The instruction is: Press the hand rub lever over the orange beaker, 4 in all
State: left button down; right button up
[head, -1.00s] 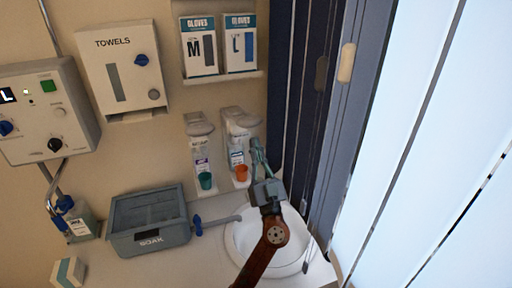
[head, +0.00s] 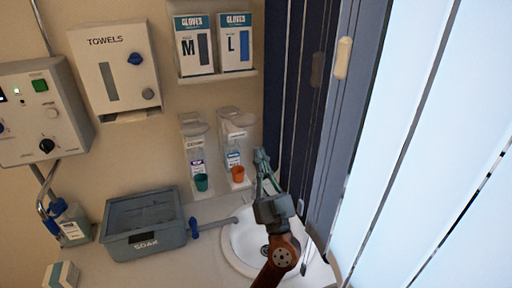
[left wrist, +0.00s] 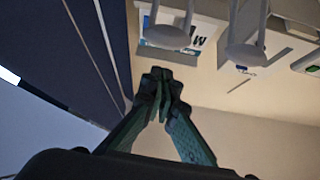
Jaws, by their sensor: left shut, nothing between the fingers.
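The right-hand hand rub dispenser (head: 235,128) is on the wall, with a pale lever at its top and the orange beaker (head: 238,173) under it. My left gripper (head: 261,156) is shut and empty, just right of this dispenser and beaker, above the sink. I see no contact with the lever. In the left wrist view, the shut fingers (left wrist: 161,80) stand below a rounded pale lever (left wrist: 167,37), apart from it in the picture. A second dispenser (head: 195,145) hangs to the left, with a teal beaker (head: 201,183) under it. My right gripper is out of view.
Dark blinds (head: 291,110) and a frame stand close to the right of my gripper. A sink (head: 239,262) lies below it. A grey soak bin (head: 145,220) is on the counter at left. Glove boxes (head: 194,45) are on a shelf above the dispensers.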

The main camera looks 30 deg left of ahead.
pick_arm(q)
jog(key=shift+s+d+f, duration=0.3)
jog(key=shift+s+d, duration=0.15)
jog(key=shift+d, duration=0.05)
jog(key=shift+s+d+f, duration=0.25)
jog(key=shift+s+d, duration=0.15)
jog(key=shift+d, duration=0.05)
